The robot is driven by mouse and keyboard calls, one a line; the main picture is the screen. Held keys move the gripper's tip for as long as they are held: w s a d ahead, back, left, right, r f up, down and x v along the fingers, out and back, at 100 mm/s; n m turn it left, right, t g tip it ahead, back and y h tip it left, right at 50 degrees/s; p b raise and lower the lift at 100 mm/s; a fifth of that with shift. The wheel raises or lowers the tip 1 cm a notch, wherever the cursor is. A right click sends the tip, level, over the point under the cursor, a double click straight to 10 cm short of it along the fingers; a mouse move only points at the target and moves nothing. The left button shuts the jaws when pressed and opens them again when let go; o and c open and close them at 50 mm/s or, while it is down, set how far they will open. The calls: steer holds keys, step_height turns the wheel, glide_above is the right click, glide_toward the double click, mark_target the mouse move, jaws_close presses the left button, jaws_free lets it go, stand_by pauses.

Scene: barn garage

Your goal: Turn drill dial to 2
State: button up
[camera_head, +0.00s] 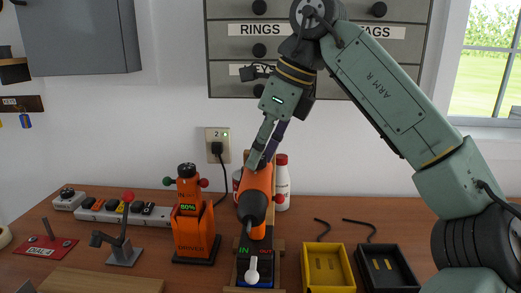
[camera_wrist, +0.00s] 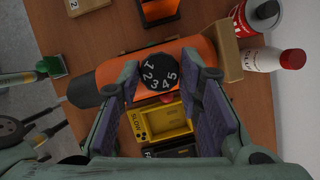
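A small red patch (camera_wrist: 167,98) shows at the dial's lower edge, near the 4. My gripper (camera_head: 259,161) is over the drill's top; in the wrist view its two fingers (camera_wrist: 159,70) stand apart on either side of the dial. I cannot tell whether either finger touches it. The dial is hidden in the head view.
A white bottle with a red cap (camera_head: 282,183) and a red-and-white can (camera_wrist: 252,18) stand close behind the drill. An orange driver in a stand (camera_head: 190,215) is to the left. Yellow (camera_head: 328,268) and black (camera_head: 385,268) trays lie to the right.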

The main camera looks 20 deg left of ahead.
steer(key=o, duration=0.4)
steer(key=shift+c, duration=0.2)
steer(key=v, duration=0.7)
steer(key=shift+r, duration=0.25)
steer(key=shift+d, duration=0.1)
